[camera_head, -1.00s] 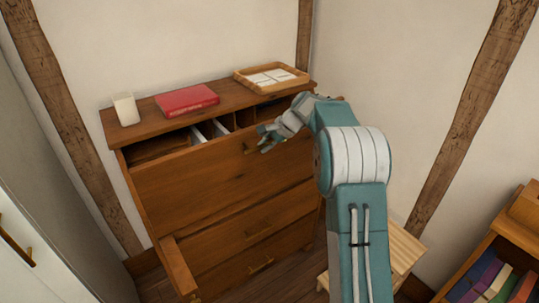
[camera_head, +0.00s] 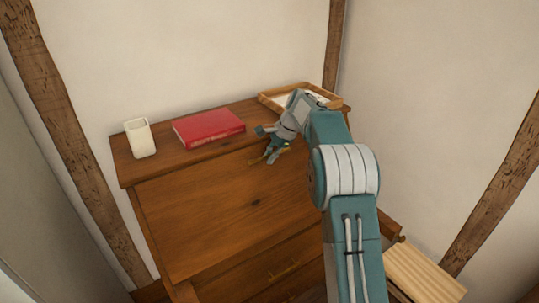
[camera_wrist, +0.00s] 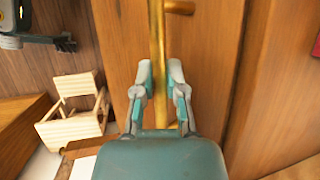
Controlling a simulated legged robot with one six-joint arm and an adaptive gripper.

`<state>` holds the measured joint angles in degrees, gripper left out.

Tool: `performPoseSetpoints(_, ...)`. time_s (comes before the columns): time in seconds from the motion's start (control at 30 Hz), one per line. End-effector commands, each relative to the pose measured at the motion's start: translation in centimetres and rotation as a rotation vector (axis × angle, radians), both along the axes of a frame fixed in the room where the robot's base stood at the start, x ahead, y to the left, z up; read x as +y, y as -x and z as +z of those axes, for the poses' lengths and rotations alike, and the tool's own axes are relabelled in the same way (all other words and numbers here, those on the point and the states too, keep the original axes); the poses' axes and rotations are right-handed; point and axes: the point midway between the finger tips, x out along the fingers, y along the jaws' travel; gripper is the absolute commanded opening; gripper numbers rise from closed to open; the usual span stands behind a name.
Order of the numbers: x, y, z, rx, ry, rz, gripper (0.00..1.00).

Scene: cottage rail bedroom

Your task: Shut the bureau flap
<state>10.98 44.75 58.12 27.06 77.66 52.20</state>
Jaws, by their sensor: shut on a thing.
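The bureau flap (camera_head: 215,210) is the wide wooden panel below the bureau top (camera_head: 160,168). It stands raised, with its upper edge close under the top. No pigeonholes show behind it, but I cannot tell whether a thin gap is left. My gripper (camera_head: 268,157) is at the flap's upper right part. In the wrist view, my gripper (camera_wrist: 160,75) is shut on the brass handle (camera_wrist: 157,35), a bar running between the two fingers. The handle is mostly hidden by my gripper in the head view.
A cream cup (camera_head: 140,138), a red book (camera_head: 208,127) and a wooden tray (camera_head: 272,100) stand on the bureau top. A slatted wooden stool (camera_head: 425,275) is at the lower right. Walls close in behind and to the right.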

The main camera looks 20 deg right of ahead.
Motion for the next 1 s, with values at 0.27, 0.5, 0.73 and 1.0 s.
performPoseSetpoints(0.27, 0.08, -0.15, -0.21, -0.006, 0.0, -0.002, 0.0)
performPoseSetpoints(0.5, 0.13, -0.19, -0.23, -0.007, -0.002, -0.002, 0.0)
performPoseSetpoints(0.73, 0.12, -0.15, -0.27, -0.005, -0.002, -0.001, 0.51)
performPoseSetpoints(1.0, 0.09, -0.02, -0.22, -0.003, -0.001, 0.0, 0.51)
